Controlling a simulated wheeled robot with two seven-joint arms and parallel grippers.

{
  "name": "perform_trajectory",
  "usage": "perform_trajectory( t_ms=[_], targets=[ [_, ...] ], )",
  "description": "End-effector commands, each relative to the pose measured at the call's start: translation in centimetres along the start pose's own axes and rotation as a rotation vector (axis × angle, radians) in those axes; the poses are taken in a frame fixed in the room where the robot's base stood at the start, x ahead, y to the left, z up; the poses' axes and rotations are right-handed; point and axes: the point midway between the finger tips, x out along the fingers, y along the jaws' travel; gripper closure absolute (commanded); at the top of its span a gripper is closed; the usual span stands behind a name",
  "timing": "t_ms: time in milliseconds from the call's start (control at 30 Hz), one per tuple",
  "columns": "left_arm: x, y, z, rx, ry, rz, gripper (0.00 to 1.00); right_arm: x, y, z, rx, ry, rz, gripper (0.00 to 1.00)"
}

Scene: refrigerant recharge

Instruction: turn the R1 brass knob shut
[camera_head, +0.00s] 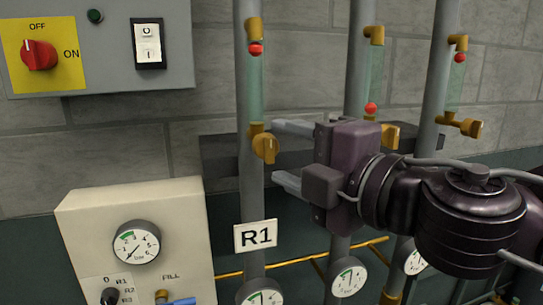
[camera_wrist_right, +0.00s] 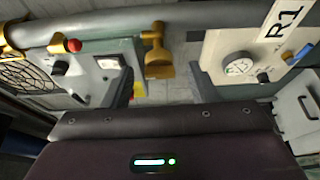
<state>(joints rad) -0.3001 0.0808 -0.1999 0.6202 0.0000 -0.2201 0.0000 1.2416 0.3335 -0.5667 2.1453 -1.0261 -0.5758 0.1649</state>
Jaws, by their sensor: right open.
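The R1 brass knob (camera_head: 265,148) sits at the lower end of the sight glass on the left pipe, above the R1 label (camera_head: 256,236). My right gripper (camera_head: 276,153) comes in from the right. It is open and empty, with one finger above knob height and one below. The fingertips are close to the knob's right side, and I see no contact. In the right wrist view the brass knob (camera_wrist_right: 159,66) shows ahead, between the two spread fingers of my right gripper (camera_wrist_right: 162,80). My left gripper is in neither view.
Two more pipes carry brass knobs, one (camera_head: 390,136) partly behind my right gripper and one (camera_head: 470,127) further right. A cream gauge box (camera_head: 185,230) stands lower left. A grey switch panel (camera_head: 105,50) with a red rotary switch (camera_head: 39,55) is upper left.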

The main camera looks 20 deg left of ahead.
Motion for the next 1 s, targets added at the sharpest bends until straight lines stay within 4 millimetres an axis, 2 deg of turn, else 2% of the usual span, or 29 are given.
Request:
perform_trajectory(
  t_ms=[100,233,667,767,867,1000],
  targets=[
    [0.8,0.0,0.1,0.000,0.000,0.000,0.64,-1.9,-0.2,0.0,-0.004,-0.002,0.001,0.46],
    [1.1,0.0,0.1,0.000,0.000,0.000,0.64,-3.0,-0.1,0.0,-0.002,-0.001,0.000,0.46],
    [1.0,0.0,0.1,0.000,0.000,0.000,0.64,-3.1,-0.4,0.3,0.026,-0.005,0.006,0.46],
    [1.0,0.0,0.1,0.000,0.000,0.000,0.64,-2.8,-1.5,1.3,0.108,-0.029,0.031,0.46],
    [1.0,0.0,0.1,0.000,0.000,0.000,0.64,-2.6,-3.4,3.1,0.251,-0.082,0.072,0.46],
    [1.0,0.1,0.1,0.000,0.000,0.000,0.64,-3.0,-7.4,6.8,0.492,-0.213,0.118,0.46]
  ],
)
